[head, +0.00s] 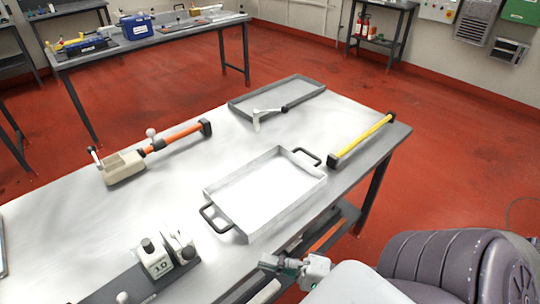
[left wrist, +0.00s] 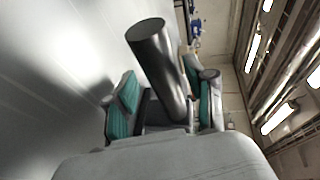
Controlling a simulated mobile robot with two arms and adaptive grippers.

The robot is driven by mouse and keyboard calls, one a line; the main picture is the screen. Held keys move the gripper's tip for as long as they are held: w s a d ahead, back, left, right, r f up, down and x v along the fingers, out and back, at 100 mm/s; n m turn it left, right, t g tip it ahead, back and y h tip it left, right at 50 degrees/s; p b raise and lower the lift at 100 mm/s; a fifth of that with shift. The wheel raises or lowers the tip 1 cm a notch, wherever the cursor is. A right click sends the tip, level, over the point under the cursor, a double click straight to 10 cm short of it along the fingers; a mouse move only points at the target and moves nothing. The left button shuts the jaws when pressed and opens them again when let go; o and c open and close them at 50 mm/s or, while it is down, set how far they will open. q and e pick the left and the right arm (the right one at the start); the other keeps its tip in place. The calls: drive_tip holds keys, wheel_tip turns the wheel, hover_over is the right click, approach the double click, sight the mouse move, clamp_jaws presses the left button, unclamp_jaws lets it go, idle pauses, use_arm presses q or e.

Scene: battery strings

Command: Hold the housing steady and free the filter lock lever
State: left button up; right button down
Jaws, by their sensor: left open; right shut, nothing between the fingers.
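A white block marked 10 (head: 156,259) with a dark knob stands on a dark strip at the table's near edge, beside a second white block (head: 180,246). I cannot tell whether either is the housing, and I cannot pick out the lock lever for sure. My right gripper (head: 276,266) is shut and empty near the front edge, to the right of the blocks and apart from them. My left gripper (left wrist: 164,103) is open, with teal pads. A dark metal cylinder (left wrist: 158,60) shows between its fingers; contact is unclear. The left gripper is outside the head view.
A handled tray (head: 240,231) lies mid-table. A beige box with an orange handle (head: 125,171) is at left. A grey tray (head: 296,82) with a white-headed tool (head: 268,113) lies at the back, and a yellow bar (head: 362,137) at right. Bare tabletop lies left of the handled tray.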

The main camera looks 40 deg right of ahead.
use_arm(q)
drive_tip(key=v, duration=1.2)
